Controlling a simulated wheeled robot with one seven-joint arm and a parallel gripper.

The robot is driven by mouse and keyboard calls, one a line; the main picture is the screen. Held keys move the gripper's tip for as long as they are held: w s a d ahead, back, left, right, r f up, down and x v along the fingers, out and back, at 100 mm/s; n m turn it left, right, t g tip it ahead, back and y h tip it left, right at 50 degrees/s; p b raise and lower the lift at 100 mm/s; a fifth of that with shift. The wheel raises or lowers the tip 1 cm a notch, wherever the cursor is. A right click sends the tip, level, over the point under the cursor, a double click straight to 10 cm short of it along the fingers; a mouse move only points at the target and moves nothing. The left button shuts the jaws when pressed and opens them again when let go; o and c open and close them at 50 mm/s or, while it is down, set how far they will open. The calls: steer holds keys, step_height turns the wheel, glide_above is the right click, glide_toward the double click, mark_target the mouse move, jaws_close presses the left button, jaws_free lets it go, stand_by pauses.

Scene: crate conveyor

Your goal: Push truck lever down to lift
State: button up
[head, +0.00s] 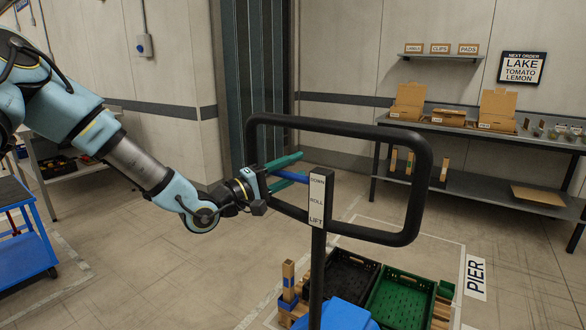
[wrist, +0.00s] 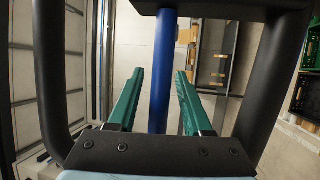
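The truck's blue lever (head: 294,177) sticks out left from the black post, level with the word DOWN on the white label (head: 317,200); ROLL and LIFT are printed below. My gripper (head: 293,168) reaches into the black loop handle (head: 421,190) from the left, its teal fingers around the lever. In the wrist view the lever (wrist: 160,80) runs between the two open fingers of my gripper (wrist: 159,74), with a gap on each side. The handle (wrist: 50,80) frames both sides there. The lever's far end is partly hidden.
The truck's blue body (head: 345,315) is below the post. A blue cart (head: 25,250) is at the left. Open floor lies between.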

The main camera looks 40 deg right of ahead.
jaws_close()
stand_by(1.2)
